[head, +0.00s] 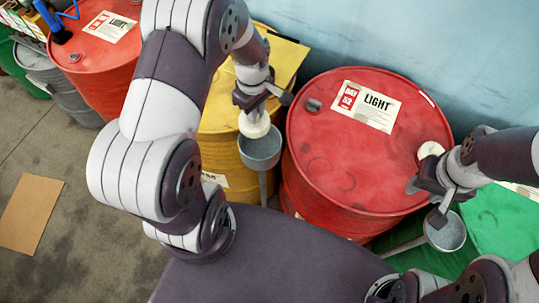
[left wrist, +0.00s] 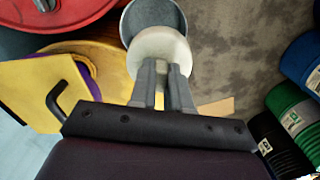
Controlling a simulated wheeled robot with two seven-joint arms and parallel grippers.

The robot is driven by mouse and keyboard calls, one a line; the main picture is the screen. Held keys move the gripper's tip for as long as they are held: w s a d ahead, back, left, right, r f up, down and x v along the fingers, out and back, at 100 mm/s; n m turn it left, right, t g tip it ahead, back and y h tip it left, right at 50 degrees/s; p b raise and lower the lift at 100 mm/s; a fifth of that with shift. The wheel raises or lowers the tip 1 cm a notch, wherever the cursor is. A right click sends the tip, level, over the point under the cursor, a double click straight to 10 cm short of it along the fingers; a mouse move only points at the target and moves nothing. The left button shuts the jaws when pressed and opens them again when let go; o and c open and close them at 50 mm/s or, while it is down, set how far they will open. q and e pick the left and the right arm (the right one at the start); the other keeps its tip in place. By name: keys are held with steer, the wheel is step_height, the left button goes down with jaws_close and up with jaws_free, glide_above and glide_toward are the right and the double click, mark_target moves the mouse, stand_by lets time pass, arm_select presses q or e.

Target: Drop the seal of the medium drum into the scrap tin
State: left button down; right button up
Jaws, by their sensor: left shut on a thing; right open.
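My left gripper (head: 253,101) is shut on a round white seal (head: 254,126). It holds the seal over the mouth of a grey scrap tin (head: 261,152) beside the yellow drum (head: 222,150). In the left wrist view the fingers (left wrist: 164,84) grip the white seal (left wrist: 160,45), which overlaps the tin's rim (left wrist: 138,18). Whether seal and tin touch cannot be told. The yellow drum's label is mostly hidden by my left arm. My right gripper (head: 425,203) is open at the right edge of the red drum, below another white round piece (head: 431,150).
The red drum labelled LIGHT (head: 330,150) stands between my arms. A second grey tin (head: 446,232) is under my right gripper, near a green drum (head: 500,215). Another red LIGHT drum (head: 88,60) stands at left. Cardboard (head: 30,213) lies on the open floor.

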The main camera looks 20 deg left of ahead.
arm_select(q)
steer(key=shift+f, duration=0.15)
steer(key=f+b, duration=0.1)
steer(key=s+f+b, duration=0.1)
steer(key=f+b, duration=0.1)
steer(key=shift+s, duration=0.1)
steer(key=shift+w+f+b, duration=0.25)
steer(key=shift+f+b, duration=0.85)
steer(key=shift+f, duration=0.05)
steer(key=shift+w+f, duration=0.15)
steer(key=c, duration=1)
jaws_free()
steer(key=shift+s+r, duration=0.2)
steer(key=shift+s, duration=0.05)
steer(key=shift+w, duration=0.1)
arm_select(e)
steer(key=f, duration=0.5)
steer(key=shift+s, duration=0.4)
